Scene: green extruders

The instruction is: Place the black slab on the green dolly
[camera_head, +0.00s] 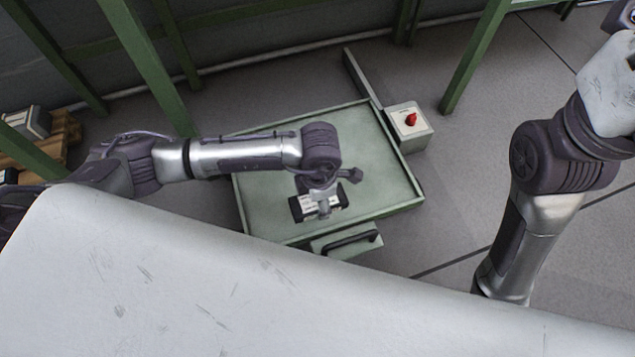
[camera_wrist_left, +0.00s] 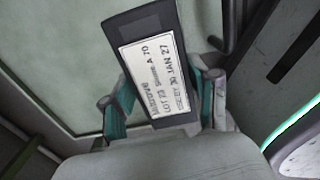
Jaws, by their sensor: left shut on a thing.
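The black slab (camera_head: 298,208) with a white printed label shows in the head view under my left wrist, over the near middle of the green dolly (camera_head: 388,180). The dolly is a flat green tray with a low rim. My left gripper (camera_head: 320,197) points down and is shut on the slab. In the left wrist view the slab (camera_wrist_left: 133,28) sits between the teal-padded fingers of my left gripper (camera_wrist_left: 162,98), label facing the camera. I cannot tell whether the slab touches the dolly's surface or hangs just above it. My right gripper is out of view.
A grey box with a red knob (camera_head: 411,119) stands at the dolly's right back corner. A black handle (camera_head: 347,243) is at its near edge. Green frame posts (camera_head: 476,55) stand behind. The dolly's right and back areas are bare. A wooden pallet (camera_head: 62,130) lies far left.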

